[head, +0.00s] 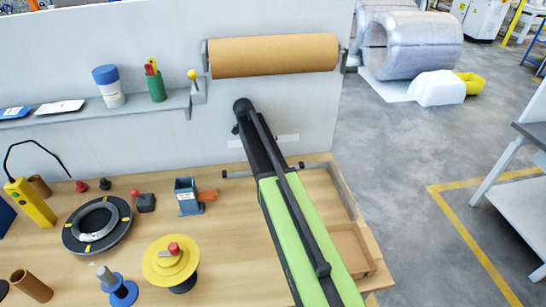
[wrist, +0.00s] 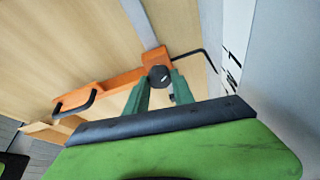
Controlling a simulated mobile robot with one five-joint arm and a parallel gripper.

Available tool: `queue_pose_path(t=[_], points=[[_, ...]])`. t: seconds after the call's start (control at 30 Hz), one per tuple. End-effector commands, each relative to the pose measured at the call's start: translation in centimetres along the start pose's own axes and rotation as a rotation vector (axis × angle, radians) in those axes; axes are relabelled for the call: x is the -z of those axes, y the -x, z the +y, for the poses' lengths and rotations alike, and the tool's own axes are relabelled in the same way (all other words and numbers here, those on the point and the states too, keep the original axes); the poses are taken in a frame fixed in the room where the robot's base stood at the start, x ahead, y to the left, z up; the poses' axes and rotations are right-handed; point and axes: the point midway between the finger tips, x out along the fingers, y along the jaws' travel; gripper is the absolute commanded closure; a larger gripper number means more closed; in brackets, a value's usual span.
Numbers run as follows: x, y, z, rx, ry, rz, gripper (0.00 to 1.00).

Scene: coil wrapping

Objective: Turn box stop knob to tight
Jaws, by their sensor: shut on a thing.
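The box stop knob (wrist: 160,77) is a dark, faceted knob with a small light mark on its face, in the wrist view. It sits at the end of an orange bar (wrist: 112,87) above the wooden table. My gripper (wrist: 160,86) has its two green fingers on either side of the knob, shut on it. The fingers hide part of the knob's sides. What the light mark points to cannot be read. In the head view my arm covers the knob and the gripper.
A black handle (wrist: 75,103) stands on the orange bar, and a thin black bent rod (wrist: 190,53) lies beside the knob. The pale wall is close on the right. In the head view, a cardboard tray (head: 350,250) and a blue holder (head: 187,197) flank my arm.

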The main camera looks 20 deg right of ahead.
Motion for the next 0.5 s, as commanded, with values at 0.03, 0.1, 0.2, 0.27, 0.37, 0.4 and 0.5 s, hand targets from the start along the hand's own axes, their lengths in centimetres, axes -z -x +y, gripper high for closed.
queue_pose_path(t=[0.03, 0.1, 0.2, 0.27, 0.37, 0.4, 0.5], points=[[0.02, 0.00, 0.05, -0.017, -0.025, 0.001, 1.00], [0.03, -0.01, 0.08, -0.033, -0.061, 0.001, 1.00], [0.03, -0.01, 0.09, -0.050, -0.103, 0.000, 1.00], [0.03, -0.01, 0.10, -0.059, -0.124, 0.000, 1.00], [0.04, -0.02, 0.13, -0.070, -0.148, 0.000, 1.00], [0.05, -0.02, 0.15, -0.073, -0.156, 0.000, 1.00], [0.06, -0.03, 0.17, -0.078, -0.167, 0.000, 1.00]])
